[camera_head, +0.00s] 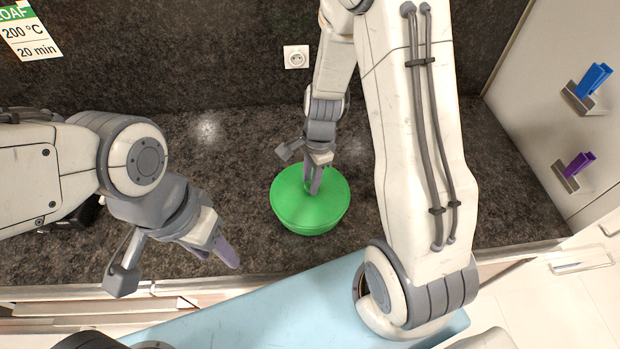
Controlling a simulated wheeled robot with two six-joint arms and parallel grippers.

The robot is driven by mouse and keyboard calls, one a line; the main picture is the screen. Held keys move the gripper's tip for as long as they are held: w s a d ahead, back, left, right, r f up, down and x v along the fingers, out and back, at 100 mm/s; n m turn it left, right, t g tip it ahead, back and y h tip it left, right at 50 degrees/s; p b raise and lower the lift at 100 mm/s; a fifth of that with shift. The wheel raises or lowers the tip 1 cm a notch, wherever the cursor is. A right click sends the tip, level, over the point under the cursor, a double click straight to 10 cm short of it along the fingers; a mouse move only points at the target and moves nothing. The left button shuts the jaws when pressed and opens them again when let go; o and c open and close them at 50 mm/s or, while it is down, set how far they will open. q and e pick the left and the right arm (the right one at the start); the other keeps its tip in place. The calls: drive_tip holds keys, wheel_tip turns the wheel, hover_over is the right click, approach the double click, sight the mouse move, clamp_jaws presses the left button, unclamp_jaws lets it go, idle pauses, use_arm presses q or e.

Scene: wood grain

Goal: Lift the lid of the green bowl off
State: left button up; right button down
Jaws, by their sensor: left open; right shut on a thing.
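The green bowl (318,230) stands on the dark stone counter with its green lid (296,208) on top. My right gripper (314,190) comes down from above and is shut at the middle of the lid. What it grips there, likely the lid's knob, is hidden by the fingers. I cannot tell whether the lid is resting on the bowl or slightly raised. My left gripper (225,255) is open and empty, to the left of the bowl near the counter's front edge.
The dark counter (240,150) is clear around the bowl. A wall socket (296,57) and a paper note (28,32) are at the back. Blue (594,80) and purple (579,165) items sit in holders on the right panel. A light blue surface (270,315) lies in front.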

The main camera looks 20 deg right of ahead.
drive_tip(key=shift+r+p, duration=0.3)
drive_tip(key=shift+r, duration=0.15)
wheel_tip(320, 180, up, 4)
drive_tip(key=p, duration=0.4)
drive_tip(key=shift+f, duration=0.1)
idle(0.3)
